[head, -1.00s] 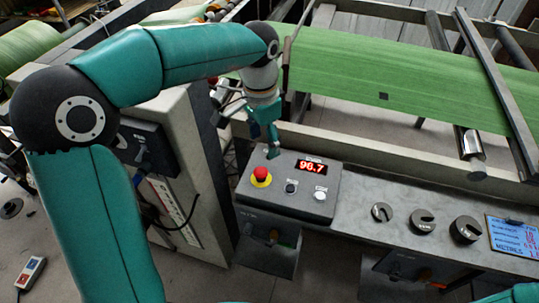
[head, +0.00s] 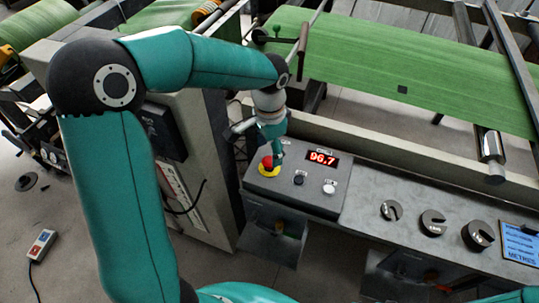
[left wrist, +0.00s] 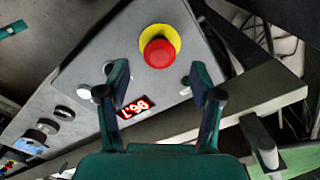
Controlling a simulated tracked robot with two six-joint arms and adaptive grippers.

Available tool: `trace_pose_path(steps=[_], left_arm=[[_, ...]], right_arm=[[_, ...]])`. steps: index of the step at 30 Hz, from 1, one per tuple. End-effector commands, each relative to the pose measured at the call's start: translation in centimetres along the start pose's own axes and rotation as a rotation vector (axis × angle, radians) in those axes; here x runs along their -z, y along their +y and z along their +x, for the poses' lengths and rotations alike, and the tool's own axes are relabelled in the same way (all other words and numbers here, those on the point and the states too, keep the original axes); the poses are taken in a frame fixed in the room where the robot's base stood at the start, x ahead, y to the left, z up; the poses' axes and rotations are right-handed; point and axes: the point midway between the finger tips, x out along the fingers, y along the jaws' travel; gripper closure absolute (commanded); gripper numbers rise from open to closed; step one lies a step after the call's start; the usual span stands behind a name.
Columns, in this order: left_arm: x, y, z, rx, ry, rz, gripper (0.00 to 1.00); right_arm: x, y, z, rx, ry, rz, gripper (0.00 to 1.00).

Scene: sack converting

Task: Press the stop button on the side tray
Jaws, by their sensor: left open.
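The stop button (head: 267,162) is a red mushroom head on a yellow collar, at the left end of a grey control box. In the left wrist view, the stop button (left wrist: 159,53) lies ahead of the fingertips, centred between them. My left gripper (head: 277,160) is at the button in the head view and partly overlaps it. In the left wrist view, my left gripper (left wrist: 160,78) is open and empty, its fingers spread either side of the line to the button. I cannot tell whether it touches the button. My right gripper is not in view.
The box also carries a red display (head: 321,157), a dark button (head: 299,179) and a white button (head: 329,187). Several dark slotted weights (head: 432,222) and a blue sign (head: 520,243) lie to the right. A machine rail and green sheet (head: 400,75) run behind.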

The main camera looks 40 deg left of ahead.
Motion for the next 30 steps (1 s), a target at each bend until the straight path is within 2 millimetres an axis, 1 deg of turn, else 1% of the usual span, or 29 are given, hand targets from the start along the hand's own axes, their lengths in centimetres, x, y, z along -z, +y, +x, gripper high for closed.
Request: trace_pose_path(steps=[1, 3, 7, 11, 17, 18, 23, 27, 30], left_arm=[[-0.1, 0.0, 0.9, -0.002, -0.004, 0.000, 0.34], [0.0, 0.0, 1.7, -0.001, -0.003, 0.002, 0.34], [0.0, 0.0, 2.7, 0.000, -0.002, 0.002, 0.34], [0.1, 0.0, 3.1, 0.000, 0.000, 0.002, 0.34], [0.1, 0.1, 3.1, 0.000, 0.001, 0.002, 0.34], [0.1, 0.1, 3.1, 0.000, 0.001, 0.002, 0.36], [0.1, 0.1, 3.1, 0.000, 0.001, 0.003, 0.63], [0.1, 0.1, 3.1, 0.000, 0.001, 0.003, 0.86], [0.1, 0.1, 3.1, 0.001, 0.001, 0.004, 1.00]], right_arm=[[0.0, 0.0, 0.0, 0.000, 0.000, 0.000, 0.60], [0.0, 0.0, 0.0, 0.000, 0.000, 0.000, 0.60], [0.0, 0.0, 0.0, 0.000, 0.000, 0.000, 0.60], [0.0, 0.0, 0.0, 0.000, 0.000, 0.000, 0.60], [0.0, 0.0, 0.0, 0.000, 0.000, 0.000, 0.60], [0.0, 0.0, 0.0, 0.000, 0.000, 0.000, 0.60], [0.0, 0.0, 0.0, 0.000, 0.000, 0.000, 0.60], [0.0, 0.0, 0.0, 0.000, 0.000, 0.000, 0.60], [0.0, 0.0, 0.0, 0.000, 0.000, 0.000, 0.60]])
